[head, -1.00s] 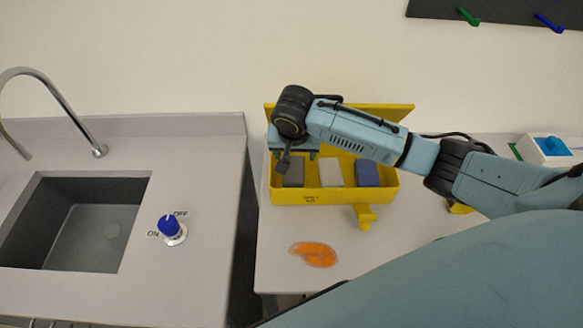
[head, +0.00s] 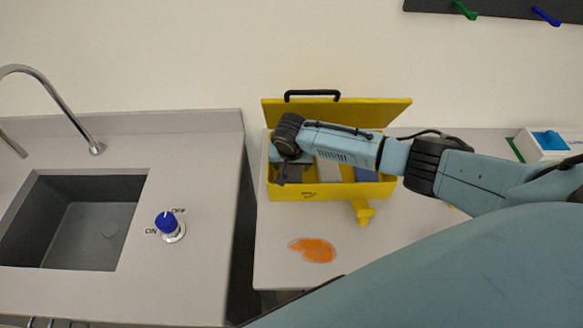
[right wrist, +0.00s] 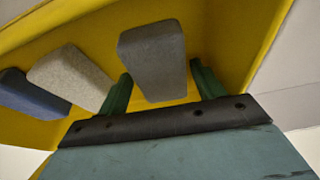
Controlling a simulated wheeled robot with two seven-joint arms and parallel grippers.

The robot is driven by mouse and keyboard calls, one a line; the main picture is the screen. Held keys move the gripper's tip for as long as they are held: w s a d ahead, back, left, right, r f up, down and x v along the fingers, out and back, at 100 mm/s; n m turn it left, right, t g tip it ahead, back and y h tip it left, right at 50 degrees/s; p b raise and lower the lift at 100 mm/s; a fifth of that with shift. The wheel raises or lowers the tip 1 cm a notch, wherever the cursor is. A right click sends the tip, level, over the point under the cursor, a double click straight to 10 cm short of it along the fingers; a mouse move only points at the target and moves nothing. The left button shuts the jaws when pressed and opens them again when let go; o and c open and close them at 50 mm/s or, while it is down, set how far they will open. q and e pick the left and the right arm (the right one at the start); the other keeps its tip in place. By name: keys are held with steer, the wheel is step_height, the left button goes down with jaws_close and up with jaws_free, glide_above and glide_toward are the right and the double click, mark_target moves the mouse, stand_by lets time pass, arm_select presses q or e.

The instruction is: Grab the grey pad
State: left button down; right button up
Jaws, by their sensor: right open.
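The grey pad (right wrist: 153,58) is a dark grey block in the yellow box (head: 345,191), at the left end of its row in the head view. In the right wrist view the open fingers of my right gripper (right wrist: 162,88) stand on either side of the pad's near end, with gaps still showing. In the head view my right gripper (head: 284,172) is down at the box's left end, and the wrist and forearm cover much of the inside. My left gripper is not in view.
A pale pad (right wrist: 72,77) and a blue pad (right wrist: 28,92) lie beside the grey one. The box lid (head: 355,110) stands open behind. An orange patch (head: 313,250) lies on the counter in front. A sink (head: 75,220) and blue knob (head: 167,222) are at the left.

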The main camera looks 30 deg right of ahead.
steer(key=shift+c, duration=0.5)
steer(key=c, duration=0.6)
steer(key=shift+c, duration=0.2)
